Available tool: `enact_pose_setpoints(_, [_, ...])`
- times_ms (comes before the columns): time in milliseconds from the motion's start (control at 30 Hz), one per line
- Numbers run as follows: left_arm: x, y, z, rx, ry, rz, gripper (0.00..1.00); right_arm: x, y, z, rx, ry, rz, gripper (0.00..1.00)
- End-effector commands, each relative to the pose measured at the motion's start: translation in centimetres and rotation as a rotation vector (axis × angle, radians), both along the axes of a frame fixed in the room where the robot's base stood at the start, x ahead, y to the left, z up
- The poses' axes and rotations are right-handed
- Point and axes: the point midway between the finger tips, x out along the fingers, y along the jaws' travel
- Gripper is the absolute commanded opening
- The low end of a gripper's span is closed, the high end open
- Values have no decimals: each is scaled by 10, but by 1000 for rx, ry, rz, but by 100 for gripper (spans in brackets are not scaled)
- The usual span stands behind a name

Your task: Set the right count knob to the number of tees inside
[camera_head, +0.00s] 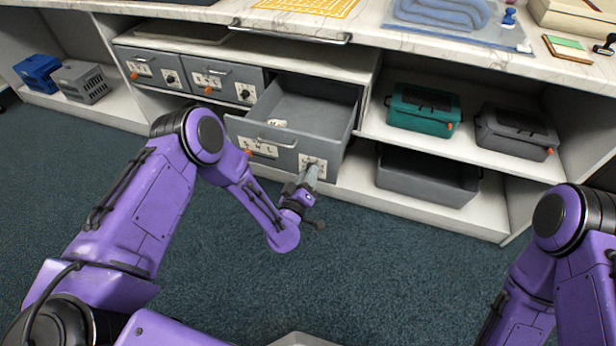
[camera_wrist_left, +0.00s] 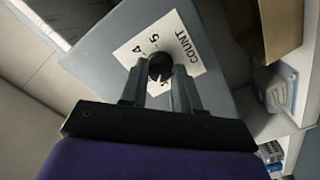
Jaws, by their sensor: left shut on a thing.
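The right grey drawer (camera_head: 345,125) is pulled open. A small white bundle (camera_head: 277,123), perhaps a folded tee, lies inside near its front left; I cannot make out how many pieces it is. My left gripper (camera_head: 314,172) is at the right end of the drawer front, shut on the black count knob (camera_wrist_left: 159,68). The knob sits on a white COUNT label (camera_wrist_left: 183,48) whose digits 4 and 5 show in the left wrist view; the fingers hide part of the dial. My right arm shows at the right edge, its gripper out of view.
Two closed drawers with knobs (camera_head: 171,78) (camera_head: 246,93) are to the left. A teal box (camera_head: 423,108), a dark grey box (camera_head: 516,132) and an empty grey bin (camera_head: 425,178) stand on shelves to the right. Blue and grey crates (camera_head: 82,82) sit far left. The carpet is clear.

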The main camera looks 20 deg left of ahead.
Motion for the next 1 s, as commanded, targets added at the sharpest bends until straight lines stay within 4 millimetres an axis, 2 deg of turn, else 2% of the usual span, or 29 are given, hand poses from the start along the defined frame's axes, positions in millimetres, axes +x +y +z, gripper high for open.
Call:
enact_pose_setpoints(200, [0, 0, -1, -165, 7, -2, 0, 0, 0, -5, 0, 0, 0, 43])
enact_pose_setpoints(500, [-1, -1, -1, -317, 13, -2, 0, 0, 0, -9, 0, 0, 0, 43])
enact_pose_setpoints(1000, [-1, -1, -1, -371, 15, -3, 0, 0, 0, -9, 0, 0, 0, 43])
